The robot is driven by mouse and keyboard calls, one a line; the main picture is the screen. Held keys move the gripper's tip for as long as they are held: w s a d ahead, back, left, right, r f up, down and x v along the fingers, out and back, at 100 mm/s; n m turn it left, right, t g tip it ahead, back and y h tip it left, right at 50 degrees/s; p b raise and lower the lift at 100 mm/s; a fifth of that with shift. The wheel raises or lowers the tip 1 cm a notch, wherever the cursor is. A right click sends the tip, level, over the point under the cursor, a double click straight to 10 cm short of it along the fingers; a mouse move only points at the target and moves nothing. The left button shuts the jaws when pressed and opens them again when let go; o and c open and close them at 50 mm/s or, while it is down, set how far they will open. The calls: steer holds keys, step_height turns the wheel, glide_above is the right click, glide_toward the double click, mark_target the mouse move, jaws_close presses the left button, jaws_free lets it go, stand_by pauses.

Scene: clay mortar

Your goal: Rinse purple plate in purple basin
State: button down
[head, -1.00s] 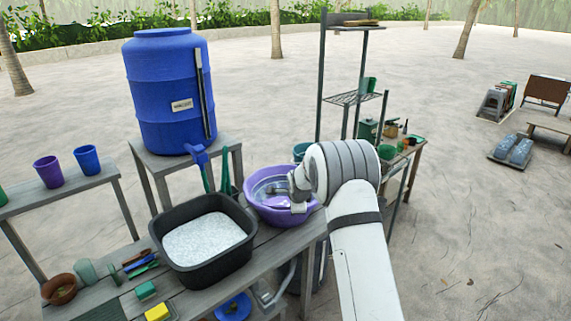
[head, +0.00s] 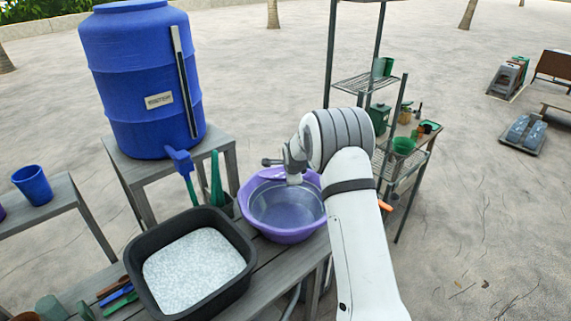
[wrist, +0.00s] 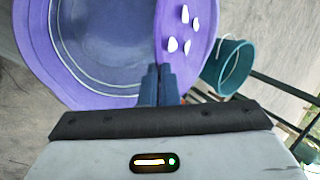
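The purple basin (head: 262,222) sits at the right end of the wooden bench, with clear grey-looking water inside. It fills the upper left of the wrist view (wrist: 55,62). My gripper (wrist: 160,82) is at the basin's rim, its two dark fingers close together on the edge of the purple plate (wrist: 200,18). The plate is tilted, with several white blobs on its face. In the head view my arm hides most of the plate, and the fingertips are hard to make out there.
A black tub (head: 140,262) of white foamy water stands left of the basin. A blue barrel (head: 140,80) stands behind on a stand. A teal bucket (wrist: 228,68) is beside the basin. A metal shelf (head: 362,84) stands behind my arm.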

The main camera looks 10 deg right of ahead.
steer(key=shift+w+d+f, duration=0.3)
steer(key=shift+w+f, duration=0.15)
steer(key=shift+f, duration=0.2)
step_height(320, 180, down, 17)
steer(key=shift+a+f, duration=0.15)
stand_by(0.5)
steer(key=shift+f+b, duration=0.6)
steer(key=shift+b, duration=0.05)
steer(key=shift+r, duration=0.1)
stand_by(0.6)
